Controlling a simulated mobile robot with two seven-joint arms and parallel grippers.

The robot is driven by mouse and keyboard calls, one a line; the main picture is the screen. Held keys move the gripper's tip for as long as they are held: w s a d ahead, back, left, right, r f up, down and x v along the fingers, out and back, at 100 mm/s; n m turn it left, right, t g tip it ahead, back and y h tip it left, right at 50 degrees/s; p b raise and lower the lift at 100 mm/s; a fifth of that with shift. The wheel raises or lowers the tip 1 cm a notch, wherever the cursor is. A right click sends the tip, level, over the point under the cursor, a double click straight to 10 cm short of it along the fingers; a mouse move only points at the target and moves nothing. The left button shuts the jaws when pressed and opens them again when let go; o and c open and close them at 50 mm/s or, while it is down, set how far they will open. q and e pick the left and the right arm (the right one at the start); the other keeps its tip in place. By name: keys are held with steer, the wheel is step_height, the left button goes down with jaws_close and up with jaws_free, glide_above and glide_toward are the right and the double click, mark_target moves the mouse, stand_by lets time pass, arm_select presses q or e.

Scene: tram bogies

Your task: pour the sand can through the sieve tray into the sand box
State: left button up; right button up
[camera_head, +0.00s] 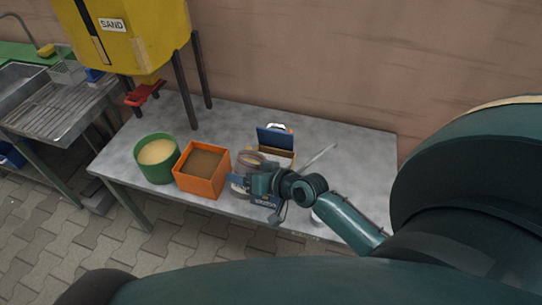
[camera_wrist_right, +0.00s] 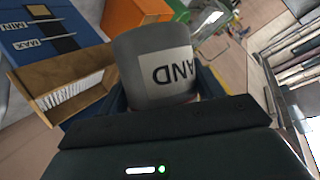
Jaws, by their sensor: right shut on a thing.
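My right gripper (camera_head: 262,184) is shut on the grey sand can (camera_wrist_right: 155,65), whose label reads "AND" upside down in the right wrist view. In the head view the can's round rim (camera_head: 250,159) shows just left of the gripper, right of the orange box. A blue box with an upright blue panel (camera_head: 275,139) stands behind the gripper; the panel (camera_wrist_right: 55,35) bears MIN and MAX labels in the wrist view. A wooden-framed tray (camera_wrist_right: 75,82) sits in front of that panel, beside the can. The can's contents and base are hidden. My left gripper is out of view.
A green tub of pale sand (camera_head: 157,153) and an orange box with brown contents (camera_head: 203,165) stand left on the grey table (camera_head: 345,150). A yellow sand hopper (camera_head: 130,35) with a red outlet lever overhangs the table's left. A thin rod lies right of the blue box.

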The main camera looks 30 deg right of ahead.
steer(key=shift+w+d+r+m+y+b, duration=0.2)
steer(key=shift+d+r+m+y+b, duration=0.15)
steer(key=shift+m+b, duration=0.1)
stand_by(1.3)
steer(key=shift+d+r+m+g+y+b, duration=0.15)
steer(key=shift+r+m+g+y+b, duration=0.2)
steer(key=shift+r+m+y, duration=0.1)
stand_by(2.0)
steer(key=shift+f+m+y+b, duration=0.35)
steer(key=shift+m+b, duration=0.25)
steer(key=shift+b, duration=0.25)
stand_by(1.7)
steer(key=shift+r+m+y, duration=0.3)
steer(key=shift+y, duration=0.05)
stand_by(0.9)
